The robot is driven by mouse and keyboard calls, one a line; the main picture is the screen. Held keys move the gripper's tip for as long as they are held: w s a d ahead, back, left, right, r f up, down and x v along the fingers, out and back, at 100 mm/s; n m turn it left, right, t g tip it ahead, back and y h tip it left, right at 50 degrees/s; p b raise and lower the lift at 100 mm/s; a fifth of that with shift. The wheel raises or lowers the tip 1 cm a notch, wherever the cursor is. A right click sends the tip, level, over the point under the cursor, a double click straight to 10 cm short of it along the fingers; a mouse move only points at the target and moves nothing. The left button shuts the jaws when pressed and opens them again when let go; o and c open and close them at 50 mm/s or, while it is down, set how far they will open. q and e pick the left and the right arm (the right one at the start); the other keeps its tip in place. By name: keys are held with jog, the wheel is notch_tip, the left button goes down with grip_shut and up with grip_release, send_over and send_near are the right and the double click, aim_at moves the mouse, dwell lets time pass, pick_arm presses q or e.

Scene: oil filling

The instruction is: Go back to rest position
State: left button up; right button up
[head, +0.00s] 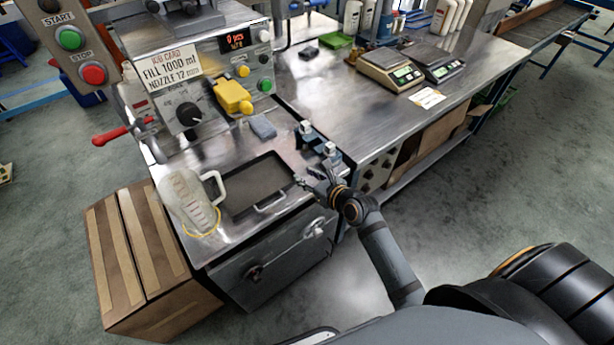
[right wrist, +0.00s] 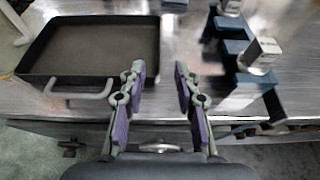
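My right gripper (head: 311,184) is over the front of the steel bench, just right of the dark tray (head: 262,180). In the right wrist view its two fingers (right wrist: 160,88) stand apart with nothing between them. The tray also shows there (right wrist: 88,45), left of the fingers, with its light handle toward me. A clear measuring jug (head: 190,203) stands left of the tray. My left gripper is not seen in either view.
A blue fixture with metal blocks (head: 318,142) sits close beyond the right gripper; it shows right of the fingers in the wrist view (right wrist: 245,65). The filling machine (head: 195,85) stands behind. Scales (head: 391,68) are on the right bench. A cardboard box (head: 140,260) is at left.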

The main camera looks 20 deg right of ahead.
dwell(0.4)
jog(key=s+d+f+n+g+h, duration=0.1)
jog(key=s+d+n+g+h, duration=0.3)
jog(key=s+n, duration=1)
jog(key=s+d+f+n+g+h, duration=0.15)
jog(key=s+n+g, duration=0.55)
jog(key=n, duration=1.2)
jog(key=s+d+f, duration=0.2)
jog(key=f, duration=1.1)
jog(key=s+d+f, duration=0.1)
jog(key=s+f, duration=0.1)
jog(key=f, duration=1.2)
jog(key=s+d+f, duration=0.1)
jog(key=s+f, duration=1.4)
jog(key=s, duration=0.3)
jog(key=shift+s+d+f+g+y, duration=0.2)
jog(key=shift+s+f+g+y, duration=0.1)
jog(key=shift+f+y, duration=0.1)
